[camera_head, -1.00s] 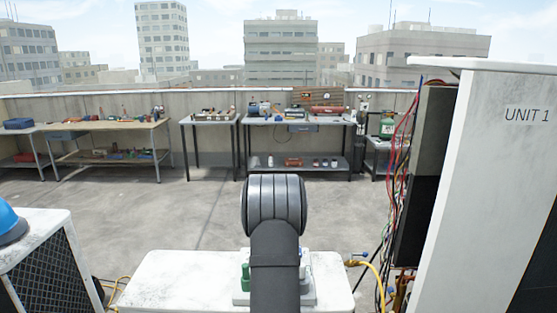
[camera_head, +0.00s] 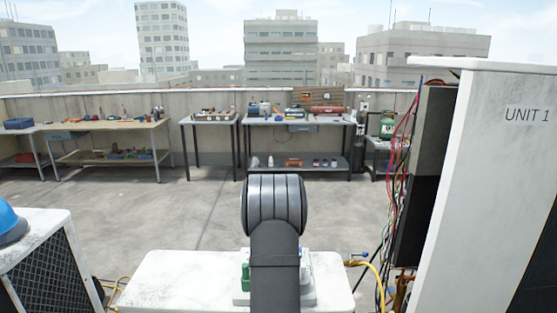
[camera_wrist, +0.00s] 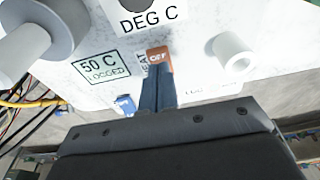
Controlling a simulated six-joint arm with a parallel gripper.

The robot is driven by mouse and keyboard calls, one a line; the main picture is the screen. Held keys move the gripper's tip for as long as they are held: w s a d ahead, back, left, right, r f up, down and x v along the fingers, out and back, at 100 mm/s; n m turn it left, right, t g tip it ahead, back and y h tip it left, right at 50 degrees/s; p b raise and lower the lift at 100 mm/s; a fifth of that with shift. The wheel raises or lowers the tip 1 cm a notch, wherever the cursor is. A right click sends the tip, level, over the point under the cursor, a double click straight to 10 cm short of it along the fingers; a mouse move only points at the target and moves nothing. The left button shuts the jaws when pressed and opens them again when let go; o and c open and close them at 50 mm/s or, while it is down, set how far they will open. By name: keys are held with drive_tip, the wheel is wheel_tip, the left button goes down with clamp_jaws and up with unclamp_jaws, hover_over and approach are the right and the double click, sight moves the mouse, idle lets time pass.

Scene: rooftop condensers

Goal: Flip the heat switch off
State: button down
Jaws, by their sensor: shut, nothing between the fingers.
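In the head view my own arm hides the gripper and the switch.
On the panel are a sign reading 50 C LOGGED (camera_wrist: 101,67), a DEG C dial (camera_wrist: 148,14), a white cylinder (camera_wrist: 234,54), a grey round fitting (camera_wrist: 38,32) and a blue part (camera_wrist: 125,104). In the head view a tall UNIT 1 cabinet (camera_head: 480,170) with loose wires stands at right.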

drive_tip(key=shift+f, duration=0.95)
idle(0.4)
drive_tip(key=shift+r, duration=3.55)
wheel_tip(320, 180, down, 7)
drive_tip(key=shift+r, duration=0.15)
